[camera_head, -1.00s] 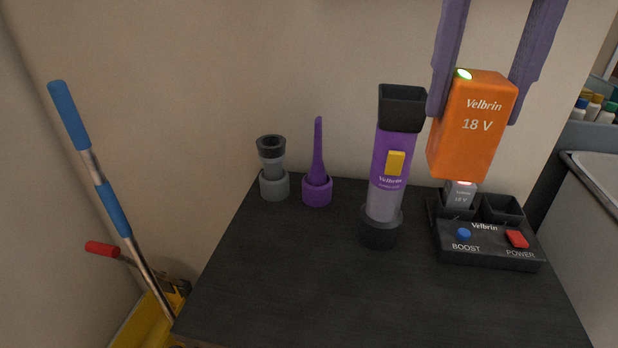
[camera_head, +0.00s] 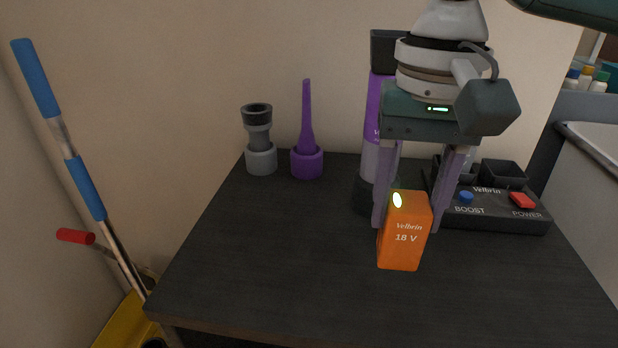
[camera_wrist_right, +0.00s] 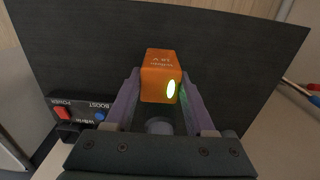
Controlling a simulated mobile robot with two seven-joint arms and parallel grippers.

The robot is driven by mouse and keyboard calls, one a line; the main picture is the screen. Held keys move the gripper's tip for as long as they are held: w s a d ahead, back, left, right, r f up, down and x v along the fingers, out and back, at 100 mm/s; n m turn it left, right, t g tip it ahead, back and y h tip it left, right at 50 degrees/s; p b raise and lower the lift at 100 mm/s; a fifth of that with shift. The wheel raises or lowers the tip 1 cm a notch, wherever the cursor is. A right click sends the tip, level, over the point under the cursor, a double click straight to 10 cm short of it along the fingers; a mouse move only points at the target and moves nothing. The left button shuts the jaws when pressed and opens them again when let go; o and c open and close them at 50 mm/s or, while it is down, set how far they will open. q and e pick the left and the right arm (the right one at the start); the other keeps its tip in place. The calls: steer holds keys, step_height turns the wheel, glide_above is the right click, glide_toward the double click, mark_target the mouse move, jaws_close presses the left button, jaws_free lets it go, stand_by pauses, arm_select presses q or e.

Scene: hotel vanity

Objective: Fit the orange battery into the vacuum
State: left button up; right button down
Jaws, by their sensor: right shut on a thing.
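The orange battery (camera_head: 403,248), marked Velbrin 18 V with a lit green light, is between the fingers of my right gripper (camera_head: 409,224), which is shut on it. The battery is upright, low over the table in front of the vacuum; I cannot tell whether it touches the table. It also shows in the right wrist view (camera_wrist_right: 158,66) between the fingertips (camera_wrist_right: 160,80). The purple vacuum (camera_head: 375,100) stands upright behind my right gripper, with its dark top (camera_head: 383,50) and much of its body hidden. My left gripper is out of view.
The black charger (camera_head: 497,211), with blue BOOST and red POWER buttons, is to the right. A grey nozzle (camera_head: 259,139) and a purple nozzle (camera_head: 307,145) stand at the back left. The dark table (camera_head: 270,250) is clear at front left. Blue-gripped poles (camera_head: 85,190) stand left of it.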

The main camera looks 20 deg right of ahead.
mark_target(400, 238)
step_height(400, 238, down, 5)
steer(key=shift+r+b, duration=0.2)
steer(key=shift+b, duration=0.25)
steer(key=shift+c, duration=1.2)
jaws_free()
steer(key=shift+f, duration=0.1)
